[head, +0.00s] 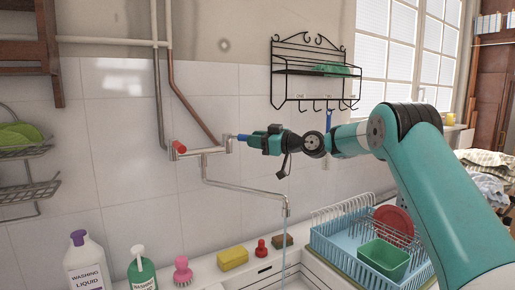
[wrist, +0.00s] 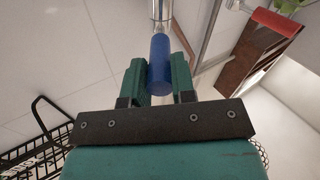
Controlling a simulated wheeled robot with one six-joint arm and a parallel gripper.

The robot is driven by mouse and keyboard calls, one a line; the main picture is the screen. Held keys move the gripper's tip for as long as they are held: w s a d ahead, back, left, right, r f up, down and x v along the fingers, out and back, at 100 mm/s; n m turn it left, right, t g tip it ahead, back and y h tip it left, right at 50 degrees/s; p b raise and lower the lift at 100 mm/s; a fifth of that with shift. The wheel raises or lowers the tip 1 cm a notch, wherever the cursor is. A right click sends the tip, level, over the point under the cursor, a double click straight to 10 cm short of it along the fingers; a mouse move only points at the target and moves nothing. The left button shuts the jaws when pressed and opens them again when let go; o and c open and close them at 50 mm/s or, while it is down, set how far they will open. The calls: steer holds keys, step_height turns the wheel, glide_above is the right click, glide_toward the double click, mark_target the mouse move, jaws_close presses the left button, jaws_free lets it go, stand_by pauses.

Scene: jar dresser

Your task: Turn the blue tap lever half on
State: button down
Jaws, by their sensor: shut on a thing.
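The wall tap (head: 205,151) has a red lever (head: 179,148) on its left and a blue lever (head: 243,137) on its right. My gripper (head: 241,137) reaches in from the right and is shut on the blue lever. In the wrist view, the blue lever (wrist: 160,62) is a blue cylinder on a metal stem, between the two green fingers of my gripper (wrist: 158,74). A thin stream of water (head: 285,215) runs down from the end of the spout (head: 245,188). The fingers partly hide the lever in the head view.
A black wire rack with hooks (head: 315,72) hangs above my gripper. Below are a blue dish rack (head: 350,250), a yellow sponge (head: 232,258), a red-handled item (head: 261,249) and bottles (head: 84,262) on the left. Bare tiled wall surrounds the tap.

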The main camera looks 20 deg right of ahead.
steer(key=shift+w+d+r+n+g+y, duration=0.1)
steer(key=shift+w+d+n+g+y, duration=0.1)
steer(key=shift+n+g+y, duration=0.15)
steer(key=c, duration=0.9)
jaws_free()
steer(key=shift+c, duration=0.2)
